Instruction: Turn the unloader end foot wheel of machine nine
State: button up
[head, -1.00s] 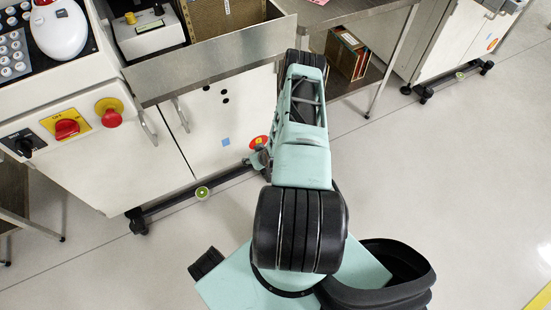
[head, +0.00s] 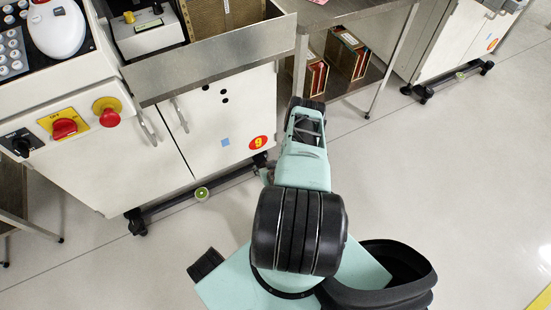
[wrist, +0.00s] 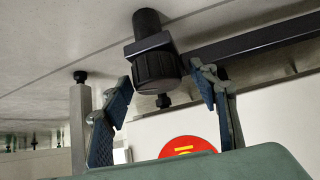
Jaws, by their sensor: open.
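Machine nine (head: 225,125) is a white cabinet with a round red and yellow number label (head: 258,142). In the wrist view part of the label (wrist: 188,147) shows at the bottom. The black ribbed foot wheel (wrist: 157,70) is at the end of a dark base bar (wrist: 255,42), seen with the floor at the top. My gripper (wrist: 163,80) is open, with one blue-padded finger on each side of the wheel in the picture. I see no clear contact and cannot tell the depth.
The base bar (head: 170,207) runs low along the cabinet, with a black foot (head: 136,222) at its left end. A metal table (head: 345,15) with boxes (head: 347,55) below stands behind. Another machine (head: 455,40) is at the upper right. The floor (head: 450,170) at right is clear.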

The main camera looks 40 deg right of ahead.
jog(key=n+y+b, duration=0.1)
jog(key=n, duration=0.1)
jog(key=n+y+b, duration=0.1)
jog(key=n+y, duration=0.1)
jog(key=shift+d+t, duration=0.2)
jog(key=shift+t, duration=0.1)
jog(key=s+r+n+p, duration=0.1)
jog(key=s+r+p, duration=0.3)
jog(key=r, duration=0.8)
jog(key=shift+s+d+r+g+y+p, duration=0.3)
jog(key=shift+s+r+g+y, duration=0.1)
jog(key=shift+s, duration=0.45)
